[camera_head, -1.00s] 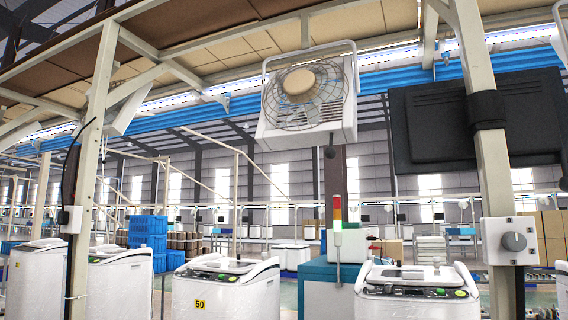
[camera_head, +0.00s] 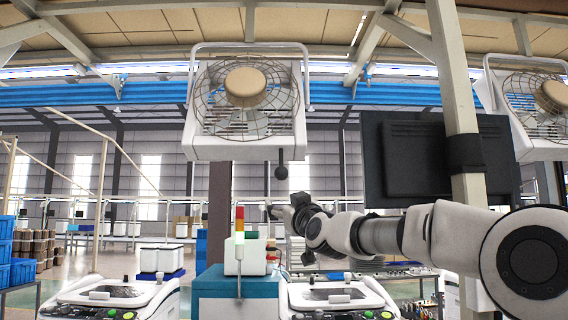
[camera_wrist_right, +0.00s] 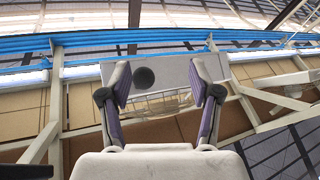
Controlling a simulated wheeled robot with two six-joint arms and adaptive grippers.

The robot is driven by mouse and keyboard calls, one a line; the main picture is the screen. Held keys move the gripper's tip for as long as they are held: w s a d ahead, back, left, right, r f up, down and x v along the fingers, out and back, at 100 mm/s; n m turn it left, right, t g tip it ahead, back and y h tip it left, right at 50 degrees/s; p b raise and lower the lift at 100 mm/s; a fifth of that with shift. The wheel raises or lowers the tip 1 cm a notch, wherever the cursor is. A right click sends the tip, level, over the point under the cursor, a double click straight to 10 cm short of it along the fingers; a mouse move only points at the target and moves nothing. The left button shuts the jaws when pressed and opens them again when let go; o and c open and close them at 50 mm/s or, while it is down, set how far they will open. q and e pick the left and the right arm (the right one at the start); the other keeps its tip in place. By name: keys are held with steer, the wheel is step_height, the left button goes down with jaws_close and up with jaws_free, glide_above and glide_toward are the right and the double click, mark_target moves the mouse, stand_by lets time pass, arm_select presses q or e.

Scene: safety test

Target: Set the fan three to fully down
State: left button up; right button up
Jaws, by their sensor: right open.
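A white fan (camera_head: 245,92) with a wire guard and beige hub hangs from the overhead frame in the head view. A dark ball knob (camera_head: 281,172) hangs below its lower right edge. My right gripper (camera_head: 272,208) is below the knob and apart from it, on an arm reaching in from the right. In the right wrist view the gripper (camera_wrist_right: 160,80) is open and empty. The dark round knob (camera_wrist_right: 144,77) shows between its fingers, against the fan's white casing (camera_wrist_right: 172,72). No number shows on the fan. My left gripper is not in view.
A second fan (camera_head: 540,95) hangs at the right edge. A dark monitor (camera_head: 400,150) and a beige post (camera_head: 455,90) stand behind my right arm. Open air surrounds the knob.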

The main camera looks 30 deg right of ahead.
mark_target(284, 175)
step_height(284, 175, up, 6)
steer(key=s+t, duration=0.1)
steer(key=s, duration=0.1)
steer(key=shift+h, duration=0.3)
steer(key=p+x, duration=0.4)
steer(key=x, duration=0.1)
steer(key=d+f+p+x, duration=0.1)
steer(key=p+x, duration=0.1)
steer(key=shift+w+d+r, duration=0.15)
steer(key=shift+w+r, duration=0.05)
steer(key=shift+w, duration=0.25)
steer(key=shift+s, duration=0.1)
steer(key=shift+f, duration=0.1)
jaws_close()
